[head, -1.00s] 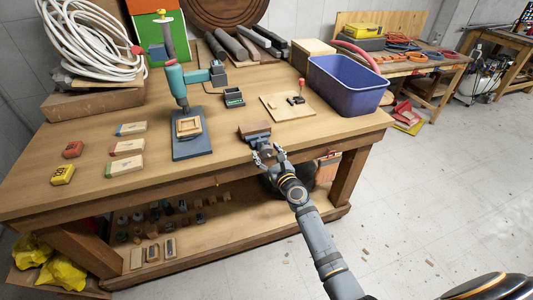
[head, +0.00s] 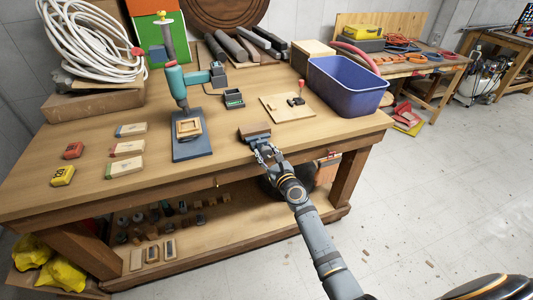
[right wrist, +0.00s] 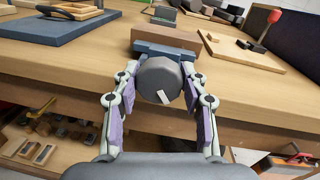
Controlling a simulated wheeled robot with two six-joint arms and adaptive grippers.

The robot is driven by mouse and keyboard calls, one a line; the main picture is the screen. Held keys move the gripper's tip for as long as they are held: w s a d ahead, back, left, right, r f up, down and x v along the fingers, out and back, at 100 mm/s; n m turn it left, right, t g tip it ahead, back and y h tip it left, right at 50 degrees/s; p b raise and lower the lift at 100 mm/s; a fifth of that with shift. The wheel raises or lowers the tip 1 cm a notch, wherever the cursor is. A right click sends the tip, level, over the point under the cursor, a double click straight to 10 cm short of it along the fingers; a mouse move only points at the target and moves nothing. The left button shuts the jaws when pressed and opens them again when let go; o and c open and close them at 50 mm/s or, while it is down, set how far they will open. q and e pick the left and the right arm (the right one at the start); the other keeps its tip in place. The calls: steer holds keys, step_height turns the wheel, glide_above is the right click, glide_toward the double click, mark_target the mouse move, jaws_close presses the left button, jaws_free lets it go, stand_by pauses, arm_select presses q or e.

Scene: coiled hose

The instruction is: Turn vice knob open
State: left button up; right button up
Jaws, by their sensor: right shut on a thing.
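The small vice (head: 256,132) sits at the table's front edge, with a brown wooden jaw block and a blue-grey body. In the right wrist view the vice (right wrist: 165,38) shows straight ahead, with its round grey knob (right wrist: 160,80) facing me. A small light mark shows low on the knob's face. My right gripper (head: 266,152) is at the front of the vice; in the wrist view its two fingers (right wrist: 160,84) lie on either side of the knob and are shut on it. In the head view the fingers hide the knob. My left gripper is not in view.
A drill-press-like tool (head: 180,95) on a blue base stands left of the vice. A wooden board with a red-topped clamp (head: 299,92) and a blue bin (head: 348,88) are to the right. Several labelled blocks lie at left. The floor at right is mostly clear.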

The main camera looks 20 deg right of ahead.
steer(key=n+p, duration=0.1)
steer(key=n, duration=0.2)
steer(key=n+p, duration=0.1)
steer(key=n, duration=0.3)
steer(key=n+h+p, duration=0.1)
steer(key=n+p, duration=0.1)
steer(key=n, duration=0.4)
steer(key=shift+n+g, duration=0.3)
steer(key=shift+g, duration=0.1)
steer(key=n+h+p, duration=0.1)
steer(key=n+p, duration=0.1)
steer(key=n, duration=0.4)
steer(key=shift+a, duration=0.1)
steer(key=n+p, duration=0.3)
steer(key=n, duration=0.2)
steer(key=shift+n+h+p, duration=0.35)
steer(key=shift+n+h, duration=0.05)
steer(key=shift+n+p, duration=0.35)
steer(key=shift+n, duration=0.45)
steer(key=n, duration=0.2)
steer(key=shift+f+n+t+p, duration=0.1)
steer(key=shift+n+t+p, duration=0.2)
steer(key=n, duration=0.4)
steer(key=shift+f, duration=0.1)
steer(key=n, duration=0.6)
steer(key=shift+t+b, duration=0.3)
steer(key=shift+t, duration=0.1)
steer(key=shift+n+b, duration=0.45)
steer(key=shift+n, duration=2.25)
